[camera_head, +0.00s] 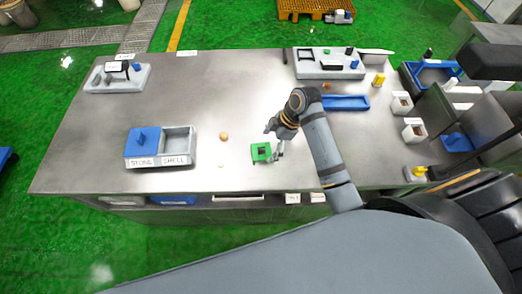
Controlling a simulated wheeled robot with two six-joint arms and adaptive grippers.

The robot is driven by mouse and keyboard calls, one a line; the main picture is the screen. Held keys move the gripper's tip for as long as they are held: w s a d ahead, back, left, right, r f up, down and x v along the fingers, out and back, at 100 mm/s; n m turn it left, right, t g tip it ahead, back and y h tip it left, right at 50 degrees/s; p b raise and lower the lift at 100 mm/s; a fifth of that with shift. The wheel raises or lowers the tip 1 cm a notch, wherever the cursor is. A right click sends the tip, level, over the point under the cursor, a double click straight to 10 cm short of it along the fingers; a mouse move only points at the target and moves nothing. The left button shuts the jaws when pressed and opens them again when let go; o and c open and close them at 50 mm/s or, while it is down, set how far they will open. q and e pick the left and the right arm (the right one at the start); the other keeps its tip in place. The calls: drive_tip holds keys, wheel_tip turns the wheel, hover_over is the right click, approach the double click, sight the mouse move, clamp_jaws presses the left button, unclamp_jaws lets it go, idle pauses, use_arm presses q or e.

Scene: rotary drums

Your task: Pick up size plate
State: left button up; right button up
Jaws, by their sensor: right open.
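A small green square piece (260,152) with a dark opening lies on the steel table, near its front edge; it may be the size plate, but no label on it can be read. My right gripper (274,155) is open, pointing down at the right side of the green piece. I cannot tell whether the fingers touch it. My left gripper is not in view.
The steel table (85,155) holds a two-part box (160,164) labelled STONE and SHELL, with a round brown object (223,136) beside it. White containers (401,103) stand at right.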

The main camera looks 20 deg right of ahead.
drive_tip(key=shift+w+a+f+p, duration=0.15)
drive_tip(key=shift+a+f+p, duration=0.2)
drive_tip(key=shift+f+p, duration=0.1)
drive_tip(key=x, duration=0.1)
drive_tip(key=p+x, duration=0.1)
drive_tip(key=x, duration=0.1)
drive_tip(key=shift+w+a+f, duration=0.15)
drive_tip(key=shift+a+f, duration=0.05)
drive_tip(key=shift+a, duration=0.15)
drive_tip(key=shift+f, duration=0.2)
drive_tip(key=shift+c, duration=0.2)
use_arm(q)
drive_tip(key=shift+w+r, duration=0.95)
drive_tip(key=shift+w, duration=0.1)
use_arm(e)
drive_tip(key=c, duration=1.3)
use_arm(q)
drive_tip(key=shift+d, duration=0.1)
use_arm(e)
drive_tip(key=shift+o, duration=0.2)
